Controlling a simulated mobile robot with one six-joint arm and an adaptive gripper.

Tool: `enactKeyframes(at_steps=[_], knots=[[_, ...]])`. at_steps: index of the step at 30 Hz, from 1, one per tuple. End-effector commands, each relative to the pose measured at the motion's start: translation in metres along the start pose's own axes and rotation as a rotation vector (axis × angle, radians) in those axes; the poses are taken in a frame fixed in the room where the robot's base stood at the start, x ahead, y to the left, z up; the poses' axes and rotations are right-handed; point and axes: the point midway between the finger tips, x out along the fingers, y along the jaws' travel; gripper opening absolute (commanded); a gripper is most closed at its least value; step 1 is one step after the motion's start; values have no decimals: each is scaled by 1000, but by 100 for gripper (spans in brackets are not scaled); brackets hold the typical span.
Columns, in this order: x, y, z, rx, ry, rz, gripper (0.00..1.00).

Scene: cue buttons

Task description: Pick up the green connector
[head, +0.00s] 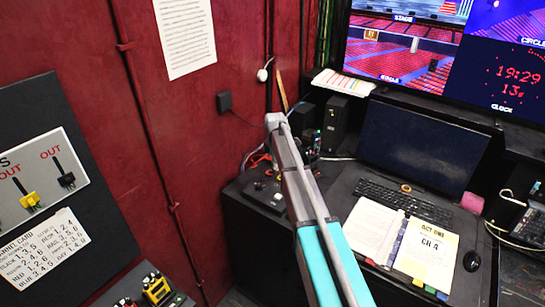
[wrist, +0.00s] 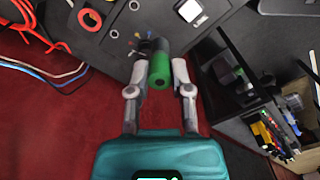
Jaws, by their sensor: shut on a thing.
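The green connector (wrist: 159,74) is a short cylinder with a green front part and a dark rear part, seen in the wrist view. My gripper (wrist: 160,66) has one finger on each side of it and is shut on it. The connector's dark rear end points toward a black panel surface, and I cannot tell whether it touches that surface. In the head view my arm reaches over the left end of the desk. The gripper and the held connector cannot be made out there.
The black desk (head: 340,185) holds a monitor (head: 425,138), a keyboard (head: 405,200), an open binder (head: 372,228) and a yellow sheet (head: 426,250). A red wall (head: 180,110) stands behind. Orange cable (wrist: 38,28) lies at the wrist view's upper left. A black panel (head: 50,130) stands at left.

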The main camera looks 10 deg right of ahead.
Motion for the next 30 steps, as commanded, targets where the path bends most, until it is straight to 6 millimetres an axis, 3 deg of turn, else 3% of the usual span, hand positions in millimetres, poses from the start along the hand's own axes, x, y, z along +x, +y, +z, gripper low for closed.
enactKeyframes(at_steps=[3,8,30], knots=[[-7,-14,0,0,0,0,0],[-9,-20,0,0,0,0,0],[-8,-21,0,0,0,0,0]])
